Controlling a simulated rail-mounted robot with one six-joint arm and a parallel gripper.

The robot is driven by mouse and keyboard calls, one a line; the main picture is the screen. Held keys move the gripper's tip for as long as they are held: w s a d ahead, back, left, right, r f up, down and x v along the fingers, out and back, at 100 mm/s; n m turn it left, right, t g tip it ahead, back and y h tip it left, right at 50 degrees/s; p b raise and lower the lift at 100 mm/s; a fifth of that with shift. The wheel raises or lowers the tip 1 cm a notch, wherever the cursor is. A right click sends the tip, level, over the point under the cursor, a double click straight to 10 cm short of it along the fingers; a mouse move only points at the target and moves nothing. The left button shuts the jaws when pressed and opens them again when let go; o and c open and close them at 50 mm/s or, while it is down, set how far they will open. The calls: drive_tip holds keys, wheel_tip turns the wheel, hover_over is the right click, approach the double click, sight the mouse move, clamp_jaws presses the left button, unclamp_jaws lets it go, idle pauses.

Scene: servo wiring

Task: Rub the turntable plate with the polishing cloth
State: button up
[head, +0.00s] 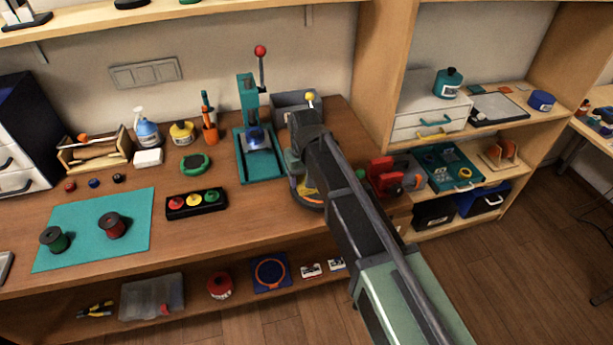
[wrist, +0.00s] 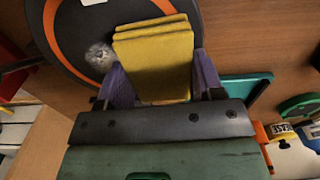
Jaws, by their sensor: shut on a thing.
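The turntable plate (wrist: 72,30) is a dark disc with an orange ring; in the head view its near part (head: 308,200) shows on the bench, and my arm hides much of the rest. The polishing cloth (wrist: 155,60) is yellow and folded in layers. My gripper (wrist: 161,80) is shut on the cloth, with a purple finger at each side of it. The cloth lies over part of the plate in the wrist view; I cannot tell whether it touches. A pale grey smudge (wrist: 100,57) shows on the plate just left of the cloth.
A teal press (head: 260,165) with a red-knobbed lever stands left of my gripper. A grey bin (head: 290,105) is behind. A red vise (head: 385,176) sits to the right. A black box with coloured buttons (head: 196,203) and a teal mat (head: 95,235) with two spools lie left.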

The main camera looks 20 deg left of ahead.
drive_tip(key=shift+r+p, duration=2.75)
drive_tip(key=shift+r, duration=0.2)
wheel_tip(320, 180, up, 3)
drive_tip(key=p, duration=0.3)
drive_tip(key=shift+r, duration=0.15)
drive_tip(key=shift+f, duration=0.25)
